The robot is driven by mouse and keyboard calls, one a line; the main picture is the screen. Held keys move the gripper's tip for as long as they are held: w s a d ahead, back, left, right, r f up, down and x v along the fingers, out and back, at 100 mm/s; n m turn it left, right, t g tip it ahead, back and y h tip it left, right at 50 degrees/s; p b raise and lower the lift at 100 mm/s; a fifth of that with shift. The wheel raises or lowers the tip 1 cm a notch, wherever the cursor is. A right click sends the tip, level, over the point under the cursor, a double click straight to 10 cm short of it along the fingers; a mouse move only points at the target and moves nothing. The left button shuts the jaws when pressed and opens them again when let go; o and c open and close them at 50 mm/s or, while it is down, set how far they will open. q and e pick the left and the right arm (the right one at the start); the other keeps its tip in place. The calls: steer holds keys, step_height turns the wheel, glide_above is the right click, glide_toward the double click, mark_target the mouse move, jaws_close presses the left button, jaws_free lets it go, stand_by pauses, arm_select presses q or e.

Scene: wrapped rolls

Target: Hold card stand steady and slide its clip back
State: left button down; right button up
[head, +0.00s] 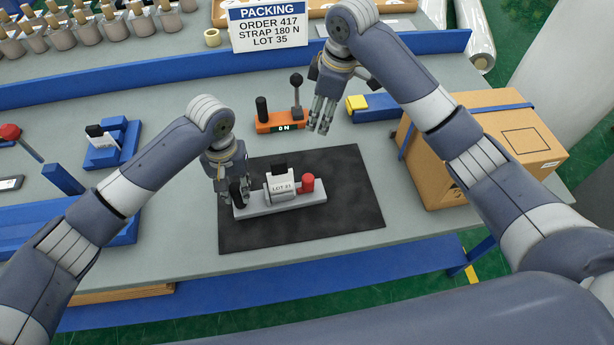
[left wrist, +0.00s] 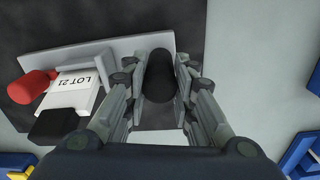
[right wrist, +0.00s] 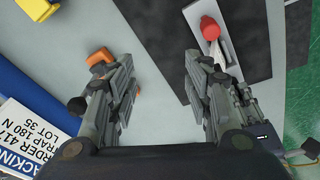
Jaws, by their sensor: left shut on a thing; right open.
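The card stand has a long pale grey base (head: 262,209) lying on the black mat (head: 345,190). A white block (head: 281,187) with a "LOT 21" label and a black piece (head: 279,169) on its upper side sits mid-base. A red knob (head: 307,183) stands towards the right end. A black upright post (left wrist: 160,76) is at the left end. My left gripper (head: 237,196) is shut on this post, one finger on each side. My right gripper (head: 322,117) is open and empty above the table, behind and right of the stand. The red knob (right wrist: 209,28) shows in the right wrist view.
An orange device (head: 279,122) reading "0 N" with a lever stands near my right gripper. A blue-yellow item (head: 372,106) and a cardboard box (head: 500,150) are to the right. Blue fixtures (head: 112,148) stand left. The packing sign (head: 268,24) is behind.

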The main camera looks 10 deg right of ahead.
mark_target(308, 178)
steer(key=s+a+f+n+g+h, duration=0.25)
steer(key=s+a+f, duration=0.2)
steer(key=s, duration=0.25)
steer(key=shift+n+t+y, duration=0.35)
steer(key=shift+n+y, duration=0.1)
step_height(308, 178, down, 10)
steer(key=shift+w+f, duration=0.15)
steer(key=shift+f, duration=0.1)
jaws_close()
